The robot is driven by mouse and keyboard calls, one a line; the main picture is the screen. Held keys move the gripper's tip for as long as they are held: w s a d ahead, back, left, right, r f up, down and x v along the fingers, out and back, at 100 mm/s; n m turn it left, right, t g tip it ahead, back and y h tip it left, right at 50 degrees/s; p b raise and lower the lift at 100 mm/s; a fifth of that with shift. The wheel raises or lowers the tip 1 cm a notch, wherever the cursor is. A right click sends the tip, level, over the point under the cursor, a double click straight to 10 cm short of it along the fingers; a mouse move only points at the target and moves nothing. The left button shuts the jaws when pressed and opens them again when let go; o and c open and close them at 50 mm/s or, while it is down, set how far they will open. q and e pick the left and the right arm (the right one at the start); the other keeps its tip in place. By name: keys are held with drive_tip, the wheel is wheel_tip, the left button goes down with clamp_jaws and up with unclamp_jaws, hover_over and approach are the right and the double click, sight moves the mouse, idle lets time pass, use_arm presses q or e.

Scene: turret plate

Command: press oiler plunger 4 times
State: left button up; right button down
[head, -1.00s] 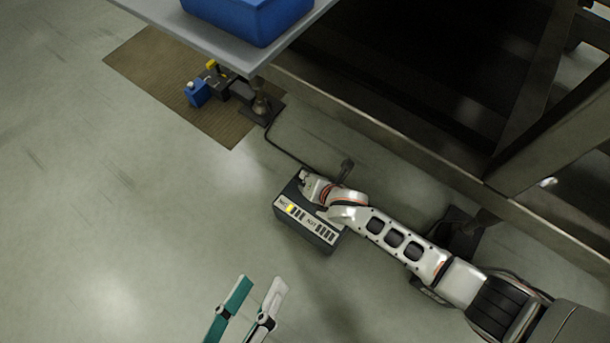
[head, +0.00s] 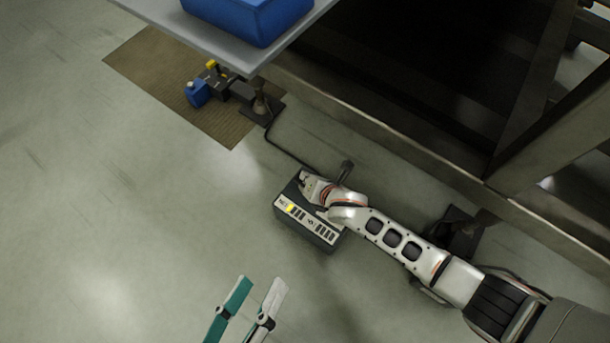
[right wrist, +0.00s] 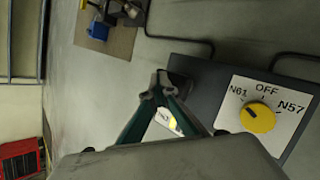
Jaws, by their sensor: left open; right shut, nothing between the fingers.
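A small blue unit with a pale round top (head: 196,93), which looks like the oiler, stands on the brown mat beside a dark fitting with a yellow part (head: 211,66). I cannot make out its plunger clearly. The blue unit also shows at the top left of the right wrist view (right wrist: 97,30). My right gripper (right wrist: 162,78) is shut and empty, its fingertips together over or beside a dark control box (head: 308,229), well away from the blue unit. In the head view the arm hides part of the box. My left gripper (head: 256,286) is open and empty at the bottom.
The box has a yellow knob (right wrist: 258,117) marked N61, OFF and N57. A grey table (head: 170,27) with a blue bin (head: 250,20) overhangs the mat (head: 150,67). A dark metal frame (head: 390,142) stands at the right. Floor at the left is clear.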

drive_tip(key=shift+r+p, duration=1.55)
drive_tip(key=shift+r, duration=0.2)
use_arm(q)
drive_tip(key=shift+t, duration=0.6)
drive_tip(key=r, duration=0.1)
drive_tip(key=w+r, duration=0.1)
drive_tip(key=r, duration=0.1)
drive_tip(key=w+r, duration=0.1)
drive_tip(key=r, duration=0.1)
drive_tip(key=shift+w, duration=0.1)
use_arm(e)
drive_tip(key=shift+f, duration=0.1)
drive_tip(key=shift+s, duration=0.1)
drive_tip(key=shift+w+r+p, duration=0.25)
drive_tip(key=shift+r+p, duration=0.6)
drive_tip(key=shift+r, duration=0.4)
use_arm(q)
wheel_tip(320, 180, up, 7)
drive_tip(key=w+t+p, duration=0.1)
drive_tip(key=w+p, duration=0.1)
drive_tip(key=shift+m+h, duration=0.3)
drive_tip(key=shift+m, duration=0.1)
use_arm(e)
drive_tip(key=shift+s+r, duration=0.25)
drive_tip(key=shift+r, duration=0.95)
use_arm(q)
drive_tip(key=shift+w, duration=0.1)
drive_tip(key=shift+r, duration=0.1)
clamp_jaws()
